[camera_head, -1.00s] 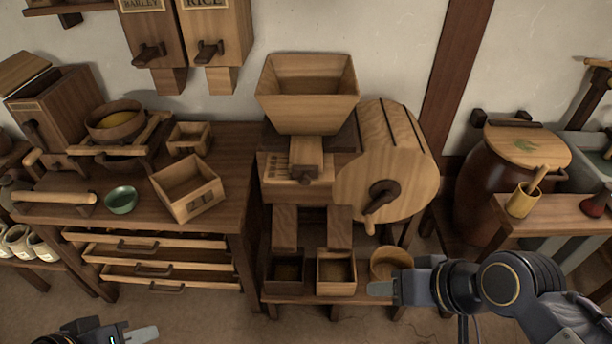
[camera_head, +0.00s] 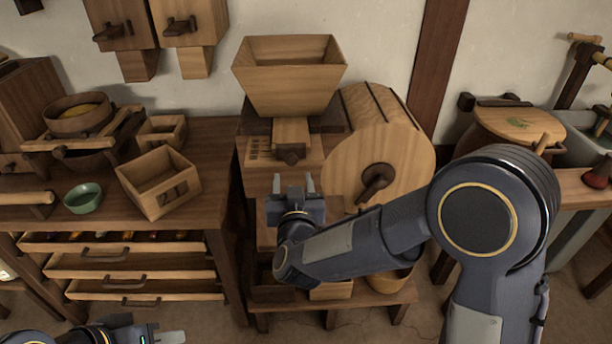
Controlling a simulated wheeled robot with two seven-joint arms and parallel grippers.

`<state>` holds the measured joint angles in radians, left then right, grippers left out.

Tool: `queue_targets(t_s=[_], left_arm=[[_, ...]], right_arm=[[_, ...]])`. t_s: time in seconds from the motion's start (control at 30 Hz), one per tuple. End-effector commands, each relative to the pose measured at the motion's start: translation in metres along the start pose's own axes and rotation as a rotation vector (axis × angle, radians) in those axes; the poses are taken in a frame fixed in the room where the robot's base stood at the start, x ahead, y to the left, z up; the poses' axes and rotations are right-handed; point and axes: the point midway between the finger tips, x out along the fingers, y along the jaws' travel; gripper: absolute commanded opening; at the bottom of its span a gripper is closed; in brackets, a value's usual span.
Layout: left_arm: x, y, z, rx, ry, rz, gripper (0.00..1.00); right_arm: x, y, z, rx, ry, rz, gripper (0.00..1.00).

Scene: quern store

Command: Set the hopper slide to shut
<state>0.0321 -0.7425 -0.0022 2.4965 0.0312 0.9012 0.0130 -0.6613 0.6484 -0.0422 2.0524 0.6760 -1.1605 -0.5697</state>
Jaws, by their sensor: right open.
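The wooden hopper (camera_head: 290,84) sits on top of the mill, with an open, tapered mouth. The hopper slide (camera_head: 292,134) is the wooden tongue below it, with a dark knob (camera_head: 291,154) at its front end. A row of dark marks lies on the panel left of the slide. My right gripper (camera_head: 293,184) is open and empty, its fingers pointing up just below the knob, apart from it. My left gripper (camera_head: 160,336) is at the bottom edge, partly cut off; its jaw opening is unclear.
The round wooden drum (camera_head: 385,150) with a dark crank (camera_head: 376,182) stands right of the slide. A wooden box (camera_head: 160,186) and a green bowl (camera_head: 83,198) sit on the left table. My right arm hides much of the bins below the mill.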

Motion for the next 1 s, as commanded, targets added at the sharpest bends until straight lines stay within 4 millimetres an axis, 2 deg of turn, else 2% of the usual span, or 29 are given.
queue_targets(t_s=[0.03, 0.17, 0.6, 0.77, 1.0], left_arm=[[0.003, -0.002, 0.002, 0.0, 0.0, 0.0, 0.29], [0.003, -0.001, 0.002, 0.0, 0.001, 0.0, 0.29], [0.001, -0.001, 0.001, 0.0, 0.001, 0.0, 0.29], [0.001, -0.001, 0.001, 0.0, 0.0, 0.0, 0.29], [0.001, -0.001, 0.001, 0.0, 0.0, 0.0, 0.29]], right_arm=[[0.0, -0.005, 0.007, -0.018, 0.016, 0.011, 0.5], [0.005, -0.006, 0.007, -0.032, 0.035, 0.03, 0.5], [0.068, -0.003, 0.004, -0.03, 0.034, 0.029, 0.5], [0.077, -0.003, 0.004, -0.03, 0.034, 0.027, 0.5], [0.077, -0.003, 0.004, -0.03, 0.034, 0.027, 0.5]])
